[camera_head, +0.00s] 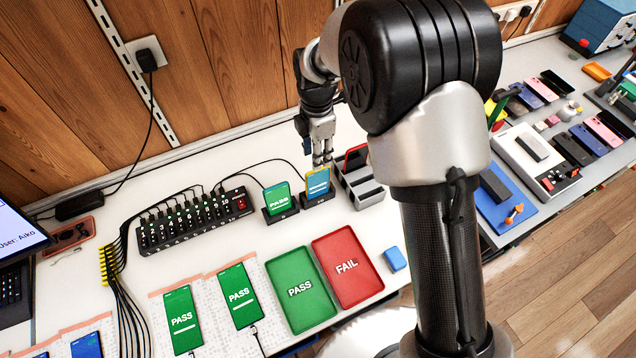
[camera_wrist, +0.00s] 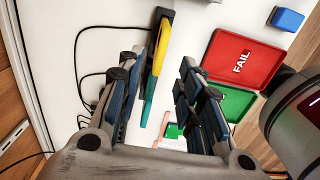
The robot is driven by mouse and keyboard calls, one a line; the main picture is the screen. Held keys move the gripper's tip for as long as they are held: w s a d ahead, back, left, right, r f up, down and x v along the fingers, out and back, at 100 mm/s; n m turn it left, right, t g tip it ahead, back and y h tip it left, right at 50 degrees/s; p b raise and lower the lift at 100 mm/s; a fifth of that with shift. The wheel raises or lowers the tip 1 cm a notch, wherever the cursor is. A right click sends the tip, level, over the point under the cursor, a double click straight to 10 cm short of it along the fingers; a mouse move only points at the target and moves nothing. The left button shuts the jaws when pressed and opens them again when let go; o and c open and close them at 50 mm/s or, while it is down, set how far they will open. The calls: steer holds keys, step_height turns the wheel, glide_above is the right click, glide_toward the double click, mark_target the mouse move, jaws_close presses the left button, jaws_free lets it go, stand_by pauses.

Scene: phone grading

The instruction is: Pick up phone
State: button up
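A phone in a yellow case (camera_head: 318,182) with a blue screen stands tilted in a small black dock (camera_head: 318,199) on the white bench. My gripper (camera_head: 322,160) is at its top edge, pointing down. In the wrist view my gripper (camera_wrist: 165,62) is open, and the yellow phone (camera_wrist: 160,50) shows edge-on between the fingers, nearer the left finger. I cannot tell whether that finger touches it. A green phone reading PASS (camera_head: 277,197) stands in the neighbouring dock; its teal edge (camera_wrist: 149,98) also shows between the fingers.
A grey slotted rack (camera_head: 362,190) holding a dark red-edged phone stands close on the right. A black multi-port hub (camera_head: 190,222) with cables is on the left. A green PASS tray (camera_head: 300,312) and a red FAIL tray (camera_head: 347,290) lie in front, beside a blue block (camera_head: 395,258).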

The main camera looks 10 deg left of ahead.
mark_target(318, 181)
step_height(318, 181, down, 8)
steer(key=shift+w+f+b, duration=0.1)
steer(key=shift+f+b, duration=0.05)
steer(key=shift+b, duration=0.9)
step_height(318, 181, down, 5)
steer(key=shift+f+b, duration=0.1)
steer(key=shift+b, duration=1)
steer(key=shift+c, duration=0.5)
jaws_close()
